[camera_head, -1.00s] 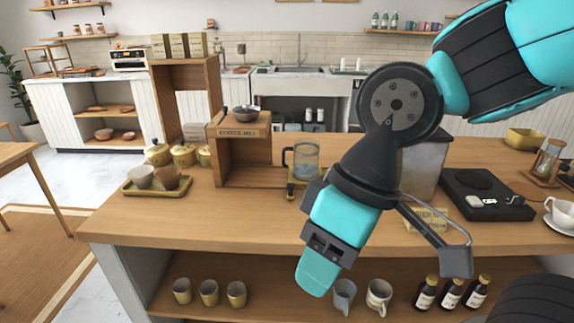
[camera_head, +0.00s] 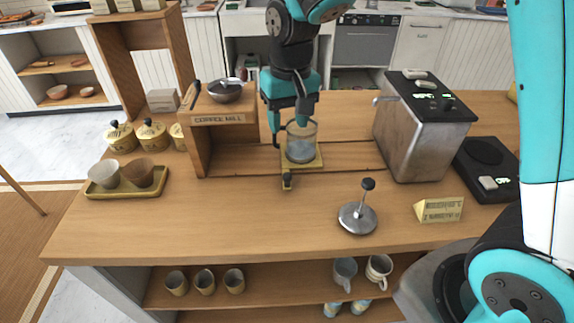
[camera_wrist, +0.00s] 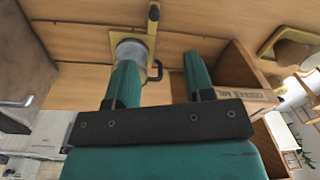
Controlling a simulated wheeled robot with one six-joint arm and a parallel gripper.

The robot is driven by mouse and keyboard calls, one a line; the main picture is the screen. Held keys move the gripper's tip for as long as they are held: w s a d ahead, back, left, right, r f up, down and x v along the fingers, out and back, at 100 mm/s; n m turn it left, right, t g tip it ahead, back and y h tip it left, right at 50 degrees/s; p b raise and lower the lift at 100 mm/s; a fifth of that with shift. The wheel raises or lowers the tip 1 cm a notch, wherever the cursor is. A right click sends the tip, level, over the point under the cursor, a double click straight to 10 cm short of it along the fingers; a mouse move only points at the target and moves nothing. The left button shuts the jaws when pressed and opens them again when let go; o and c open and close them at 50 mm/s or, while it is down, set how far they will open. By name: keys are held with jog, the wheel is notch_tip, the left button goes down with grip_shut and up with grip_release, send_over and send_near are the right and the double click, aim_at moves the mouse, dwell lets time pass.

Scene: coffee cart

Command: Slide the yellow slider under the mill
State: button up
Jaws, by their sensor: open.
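The yellow slider (camera_head: 316,163) lies on the counter to the right of the mill's opening, with its knobbed handle (camera_head: 287,181) toward the front. A clear glass jar (camera_head: 302,150) with a dark side handle stands on it. The slider (camera_wrist: 152,32) and jar (camera_wrist: 130,50) also show in the wrist view. The wooden mill (camera_head: 224,119), labelled coffee mill, has a metal bowl on top and an open space below. My gripper (camera_head: 289,122) is open, pointing down at the jar's back side. In the wrist view one finger overlaps the jar; contact cannot be told.
A metal tamper (camera_head: 358,217) stands on the counter to the front right, beside a yellow sign (camera_head: 439,209). A steel machine (camera_head: 425,125) stands to the right. A tray (camera_head: 128,190) with two cups lies left of the mill. The counter before the slider is clear.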

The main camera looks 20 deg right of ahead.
aim_at(287, 174)
jog(key=shift+m, duration=0.4)
jog(key=f+p, duration=0.1)
jog(key=f, duration=0.5)
jog(key=w+f+p, duration=0.1)
jog(key=f, duration=0.5)
jog(key=w+f+p, duration=0.1)
jog(key=f, duration=0.5)
jog(key=shift+d+f, duration=0.2)
jog(key=shift+d, duration=0.1)
grip_shut()
